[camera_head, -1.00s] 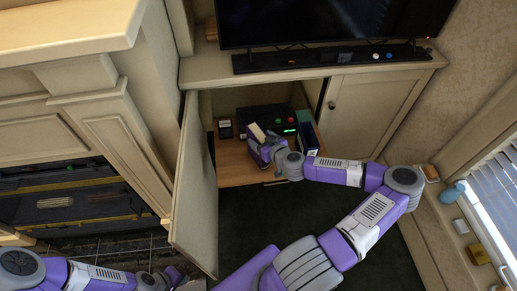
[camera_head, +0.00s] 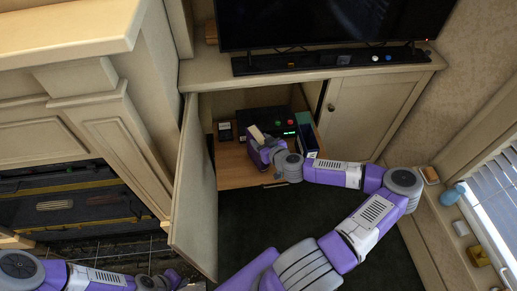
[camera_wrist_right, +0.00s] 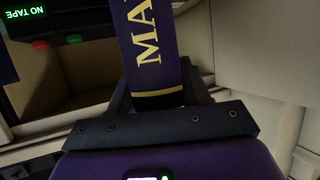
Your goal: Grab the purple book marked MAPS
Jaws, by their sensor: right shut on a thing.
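The purple book marked MAPS shows in the right wrist view (camera_wrist_right: 152,45), its dark purple spine with gold letters "MA" and a gold band near the end. The rest of the word is cut off by the frame edge. My right gripper (camera_wrist_right: 160,98) is shut on the book's near end. In the head view the right gripper (camera_head: 262,151) is inside the open cabinet, with a pale block edge (camera_head: 257,134) showing above it, likely the book's pages. My left gripper (camera_head: 165,281) is low at the bottom left, its fingers too small to read.
A wooden shelf (camera_head: 232,177) holds a black device (camera_head: 262,120) with a green display, a small dark box (camera_head: 225,130) and dark upright books (camera_head: 307,138) just right of the gripper. The open cabinet door (camera_head: 195,190) stands left of my right arm. A TV (camera_head: 330,22) is above.

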